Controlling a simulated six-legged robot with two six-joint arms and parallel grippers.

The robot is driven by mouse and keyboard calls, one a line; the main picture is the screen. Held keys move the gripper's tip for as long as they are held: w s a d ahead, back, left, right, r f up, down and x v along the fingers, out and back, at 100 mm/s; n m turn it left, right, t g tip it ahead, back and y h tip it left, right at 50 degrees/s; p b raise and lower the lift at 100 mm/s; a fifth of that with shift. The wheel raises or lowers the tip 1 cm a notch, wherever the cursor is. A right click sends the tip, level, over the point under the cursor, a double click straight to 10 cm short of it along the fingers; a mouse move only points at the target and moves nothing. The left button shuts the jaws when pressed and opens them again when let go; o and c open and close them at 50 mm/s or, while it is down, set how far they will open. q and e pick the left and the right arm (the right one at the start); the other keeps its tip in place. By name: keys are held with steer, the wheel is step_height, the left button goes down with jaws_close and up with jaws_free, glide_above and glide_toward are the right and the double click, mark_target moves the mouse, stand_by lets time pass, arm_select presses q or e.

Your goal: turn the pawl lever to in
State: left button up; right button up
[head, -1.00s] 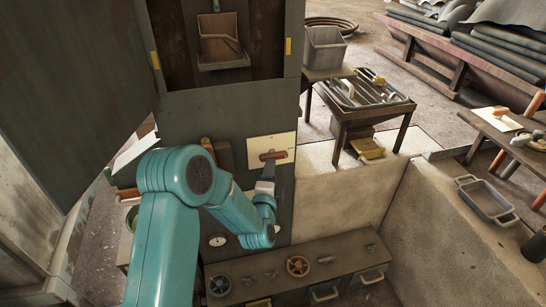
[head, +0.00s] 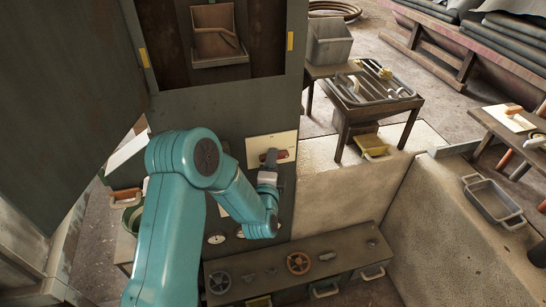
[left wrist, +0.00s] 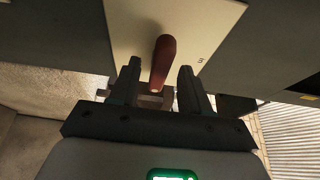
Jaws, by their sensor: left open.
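The pawl lever is a red handle (head: 283,155) on a cream plate (head: 260,143) fixed to the dark cabinet front. In the head view the handle lies roughly crosswise, partly hidden by my left gripper (head: 268,163). In the left wrist view the red handle (left wrist: 163,60) shows between the two fingers of my open left gripper (left wrist: 159,67), with a gap on both sides. I cannot tell how deep it sits between them. A small dark mark shows on the plate (left wrist: 205,30), too small to read. My right gripper is not in view.
Below the plate, a low bench (head: 340,244) carries handwheels (head: 298,263) and small fittings. A light block wall (head: 345,200) stands right of the cabinet. A small table with a tray of parts (head: 370,85) is behind it. An open cabinet door (head: 70,90) stands at left.

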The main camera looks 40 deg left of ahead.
arm_select(q)
steer(key=shift+w, duration=0.2)
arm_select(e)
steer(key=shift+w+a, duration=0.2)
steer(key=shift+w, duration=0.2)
